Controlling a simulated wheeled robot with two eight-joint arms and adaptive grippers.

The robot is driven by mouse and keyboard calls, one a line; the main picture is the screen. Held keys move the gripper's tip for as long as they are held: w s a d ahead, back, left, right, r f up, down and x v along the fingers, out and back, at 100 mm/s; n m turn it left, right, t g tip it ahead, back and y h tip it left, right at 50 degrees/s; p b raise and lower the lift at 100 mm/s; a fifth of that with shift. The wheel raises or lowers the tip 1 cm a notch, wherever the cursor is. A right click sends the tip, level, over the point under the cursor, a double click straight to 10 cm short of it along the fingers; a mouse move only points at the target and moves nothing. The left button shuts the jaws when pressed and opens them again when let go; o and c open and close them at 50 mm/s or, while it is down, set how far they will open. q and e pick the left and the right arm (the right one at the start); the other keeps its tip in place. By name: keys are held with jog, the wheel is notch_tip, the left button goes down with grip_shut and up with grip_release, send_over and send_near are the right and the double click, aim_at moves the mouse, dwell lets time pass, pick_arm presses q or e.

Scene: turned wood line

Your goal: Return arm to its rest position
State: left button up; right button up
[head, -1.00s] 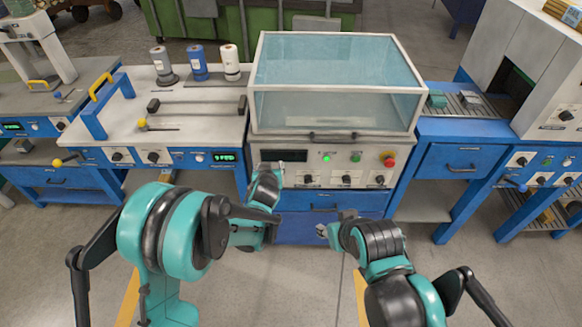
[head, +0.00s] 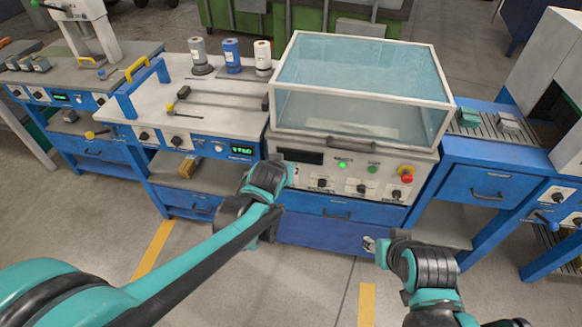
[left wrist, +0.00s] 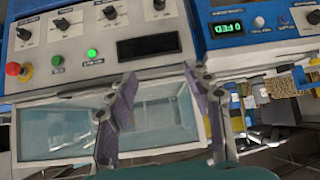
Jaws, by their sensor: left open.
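My left arm comes in from the lower left of the head view, and its gripper (head: 288,172) is in front of the panel of the clear-covered machine (head: 345,146). In the left wrist view the two fingers of my left gripper (left wrist: 160,80) stand apart with nothing between them. The machine's clear cover (left wrist: 155,120) shows behind them. My right gripper (head: 371,244) is low in front of the machine's blue drawers (head: 322,232). Its fingers are too small to tell whether they are apart.
A bench with thread-like spools (head: 232,55) and a yellow handle (head: 136,69) stands left of the machine. A roller conveyor with small blocks (head: 468,116) is on the right. A red button (head: 407,177) is on the machine's panel. The floor in front is clear.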

dwell(0.5)
pick_arm(q)
jog(key=s+a+g, duration=0.1)
jog(key=s+a, duration=0.4)
jog(key=s, duration=0.6)
jog(key=s+a+g, duration=0.1)
jog(key=s+a, duration=0.4)
jog(key=s, duration=0.6)
jog(key=shift+g, duration=0.4)
